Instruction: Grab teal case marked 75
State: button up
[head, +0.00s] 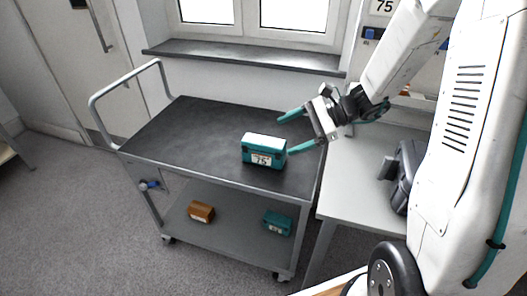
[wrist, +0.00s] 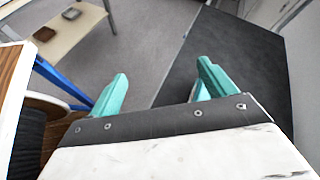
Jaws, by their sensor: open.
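The teal case marked 75 (head: 263,151) stands upright on the dark top of the cart (head: 190,125), near its right front corner, in the head view. Its white label faces my camera. My gripper (head: 290,132) is open and empty, with teal fingers spread just above and to the right of the case, one finger close to its right end. In the wrist view my gripper (wrist: 160,88) shows its two fingers apart, with the cart's dark top (wrist: 240,60) behind the right finger.
On the cart's lower shelf (head: 225,232) are an orange-brown box (head: 201,211) and another teal case (head: 277,222). A grey table (head: 355,180) with a dark case (head: 405,175) stands right of the cart. A window sill (head: 240,55) lies behind. The cart top's left side is clear.

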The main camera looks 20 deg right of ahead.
aim_at(273, 142)
jog(key=w+d+f+m+t, duration=0.5)
jog(key=w+d+f+m, duration=0.2)
jog(key=d+f+m, duration=0.15)
jog(key=shift+t, duration=0.3)
jog(key=x, duration=0.4)
jog(key=f+x, duration=0.1)
jog(key=x, duration=0.1)
jog(key=shift+s+a+f, duration=0.15)
jog(key=shift+a+f, duration=0.05)
jog(key=shift+a, duration=0.1)
jog(key=shift+x, duration=2.95)
jog(key=shift+d+f, duration=0.15)
jog(key=c, duration=1.3)
jog(key=shift+c, duration=0.4)
